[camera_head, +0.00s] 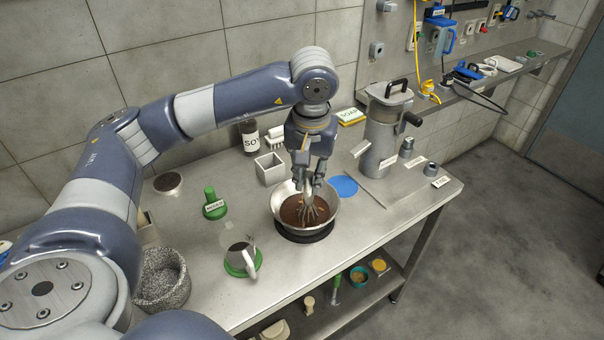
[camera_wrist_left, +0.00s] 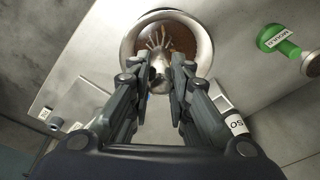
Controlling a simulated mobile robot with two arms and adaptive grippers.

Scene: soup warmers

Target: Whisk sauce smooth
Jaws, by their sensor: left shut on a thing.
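A metal bowl (camera_head: 290,213) of brown sauce (camera_head: 296,212) stands on a dark round base (camera_head: 304,236) on the steel table. My left gripper (camera_head: 311,187) points down over the bowl and is shut on the whisk (camera_head: 313,212). The whisk's wires reach into the sauce. In the left wrist view, the whisk (camera_wrist_left: 158,50) sits between the two fingers of the left gripper (camera_wrist_left: 162,72), with the bowl (camera_wrist_left: 128,42) beyond. The whisk's handle is mostly hidden by the fingers. My right gripper is not in view.
Left of the bowl are a green-handled labelled tool (camera_head: 211,204) and a white-handled pitcher (camera_head: 240,258) on a green base. Behind are a soy bottle (camera_head: 250,137) and a square grey container (camera_head: 270,168). A tall metal dispenser (camera_head: 384,130) stands at right. The table's front right is clear.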

